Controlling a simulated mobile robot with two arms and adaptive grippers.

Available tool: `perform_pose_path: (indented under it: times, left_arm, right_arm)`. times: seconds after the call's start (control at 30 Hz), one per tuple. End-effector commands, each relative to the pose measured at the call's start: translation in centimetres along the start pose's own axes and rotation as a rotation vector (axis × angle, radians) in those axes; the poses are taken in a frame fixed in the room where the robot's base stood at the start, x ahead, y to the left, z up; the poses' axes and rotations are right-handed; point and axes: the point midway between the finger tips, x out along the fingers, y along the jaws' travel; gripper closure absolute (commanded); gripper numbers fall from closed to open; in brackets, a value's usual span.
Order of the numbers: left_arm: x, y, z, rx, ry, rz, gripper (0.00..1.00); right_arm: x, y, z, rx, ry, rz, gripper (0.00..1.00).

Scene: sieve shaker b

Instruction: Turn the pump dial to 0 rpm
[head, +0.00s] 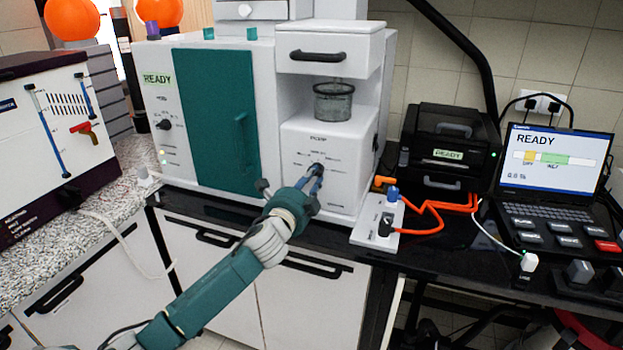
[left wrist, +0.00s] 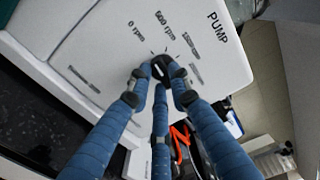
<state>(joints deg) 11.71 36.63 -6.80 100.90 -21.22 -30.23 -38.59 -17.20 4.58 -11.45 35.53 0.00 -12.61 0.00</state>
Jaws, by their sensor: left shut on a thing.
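The pump dial (left wrist: 160,68) is a small dark knob with a white mark on the white front panel labelled PUMP (left wrist: 218,22). Printed labels fan around it, among them 0 rpm (left wrist: 136,30) and 600 rpm (left wrist: 164,20); others are too blurred to read surely. My left gripper (left wrist: 157,75) has its blue fingers closed around the dial. In the head view my left gripper (head: 316,174) reaches the panel from below, and its fingers partly hide the dial. Which label the white mark points to is hard to tell. My right gripper is not in view.
A glass vessel (head: 333,102) stands in the recess above the panel. A teal door (head: 214,120) is left of the panel.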

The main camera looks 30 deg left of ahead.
Motion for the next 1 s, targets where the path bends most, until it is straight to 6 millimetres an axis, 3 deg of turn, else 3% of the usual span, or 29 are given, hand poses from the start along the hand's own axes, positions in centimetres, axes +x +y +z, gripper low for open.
perform_pose_path:
  times: [0.77, 0.8, 0.87, 1.0]
  left_arm:
    - [0.01, 0.02, 0.02, -0.106, -0.002, 0.001, 1.00]
    - [0.02, 0.02, 0.02, -0.106, -0.001, 0.001, 0.77]
    - [0.01, 0.02, 0.01, -0.106, -0.001, 0.001, 0.65]
    - [0.01, 0.02, -0.01, -0.105, -0.001, 0.001, 0.61]
  right_arm:
    - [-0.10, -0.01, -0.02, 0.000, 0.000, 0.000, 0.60]
    - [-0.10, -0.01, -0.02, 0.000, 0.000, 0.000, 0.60]
    - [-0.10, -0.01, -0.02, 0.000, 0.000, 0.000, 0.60]
    - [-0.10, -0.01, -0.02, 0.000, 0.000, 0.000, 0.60]
